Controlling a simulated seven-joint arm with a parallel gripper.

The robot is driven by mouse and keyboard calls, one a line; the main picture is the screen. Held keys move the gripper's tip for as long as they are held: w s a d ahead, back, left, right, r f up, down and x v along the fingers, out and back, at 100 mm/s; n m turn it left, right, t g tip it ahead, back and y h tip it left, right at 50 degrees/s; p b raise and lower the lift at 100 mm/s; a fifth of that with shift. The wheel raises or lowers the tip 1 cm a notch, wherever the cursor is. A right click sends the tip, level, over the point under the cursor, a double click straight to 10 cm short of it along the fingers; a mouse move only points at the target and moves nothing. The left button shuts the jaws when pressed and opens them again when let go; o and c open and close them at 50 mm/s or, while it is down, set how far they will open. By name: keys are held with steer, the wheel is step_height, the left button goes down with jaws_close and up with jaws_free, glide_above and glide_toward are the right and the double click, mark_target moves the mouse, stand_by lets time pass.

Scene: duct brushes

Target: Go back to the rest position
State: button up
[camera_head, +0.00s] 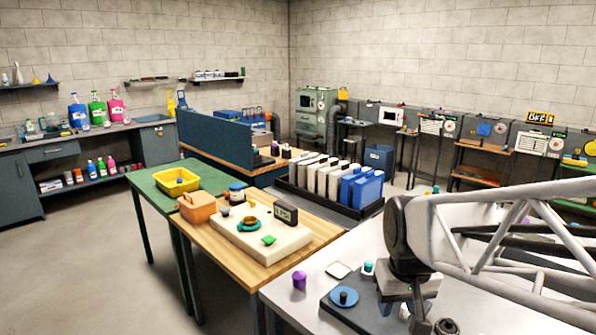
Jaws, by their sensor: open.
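My arm reaches in from the right edge, a pale lattice link ending in a dark joint. My gripper (424,316) hangs below that joint, low in the frame, over the grey table (300,290). It is open, and its fingertips are small and partly cut off by the bottom edge. I see nothing held in it. A dark board (345,314) with a blue disc (345,296) lies just left of my gripper. A purple cylinder (299,280), a small pale square dish (339,270) and a teal-capped jar (368,267) stand near it.
A yellow bin (177,181) sits on a green table (143,182). Floor at lower left is clear.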

steer(key=s, duration=1)
steer(key=shift+s+d+r+m+t, duration=0.2)
steer(key=shift+d+m+t, duration=0.1)
steer(key=shift+d+m, duration=0.1)
stand_by(0.5)
